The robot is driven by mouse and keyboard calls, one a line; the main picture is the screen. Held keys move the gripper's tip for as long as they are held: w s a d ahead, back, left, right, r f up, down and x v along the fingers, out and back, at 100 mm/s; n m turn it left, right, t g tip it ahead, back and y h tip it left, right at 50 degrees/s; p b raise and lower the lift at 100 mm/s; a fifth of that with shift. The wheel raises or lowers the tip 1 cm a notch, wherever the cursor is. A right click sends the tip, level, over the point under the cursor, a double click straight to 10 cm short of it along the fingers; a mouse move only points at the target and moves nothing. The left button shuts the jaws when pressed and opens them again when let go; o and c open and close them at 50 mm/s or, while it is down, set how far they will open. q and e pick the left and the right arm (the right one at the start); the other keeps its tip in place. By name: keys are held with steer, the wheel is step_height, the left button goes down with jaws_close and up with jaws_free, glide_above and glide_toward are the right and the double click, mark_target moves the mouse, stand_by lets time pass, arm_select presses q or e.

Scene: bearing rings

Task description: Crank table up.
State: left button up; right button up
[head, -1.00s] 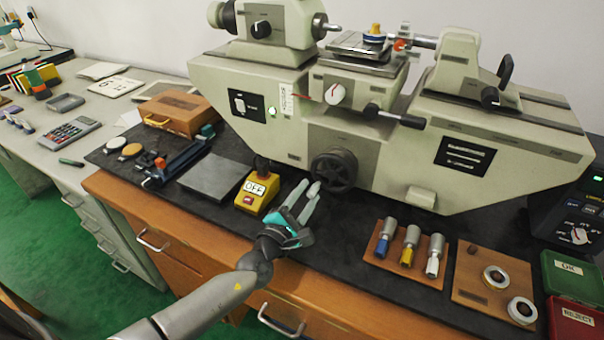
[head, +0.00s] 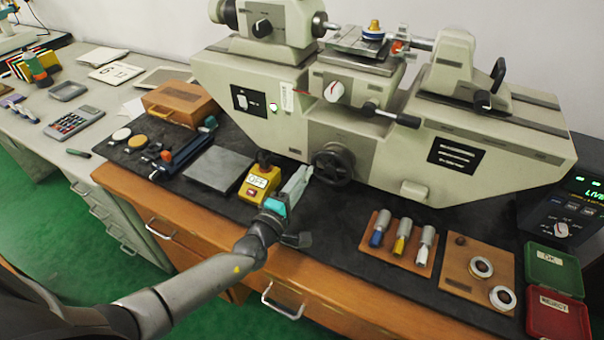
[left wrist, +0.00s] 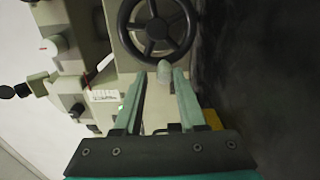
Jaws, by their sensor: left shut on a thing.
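The grey-green measuring machine has a dark handwheel (head: 333,162) low on its front, with a pale handle knob (left wrist: 164,71) that shows in the left wrist view. My left gripper (head: 301,178) is at the left side of the wheel, its teal fingers pointing toward it. In the left wrist view the fingertips (left wrist: 164,76) are on either side of the knob, shut on it. The machine's small table (head: 352,44) stands above the wheel and carries a ring with a brass-coloured top (head: 374,32). My right gripper is out of view.
A yellow OFF switch box (head: 259,183) stands close left of my left gripper. A wooden block with several plug gauges (head: 400,240), a board with rings (head: 478,275), and OK (head: 553,268) and REJECT (head: 557,314) trays lie right.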

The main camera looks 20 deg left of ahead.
arm_select(q)
steer(key=s+p, duration=0.2)
steer(key=s, duration=0.5)
steer(key=shift+s, duration=0.4)
steer(key=shift+a, duration=0.1)
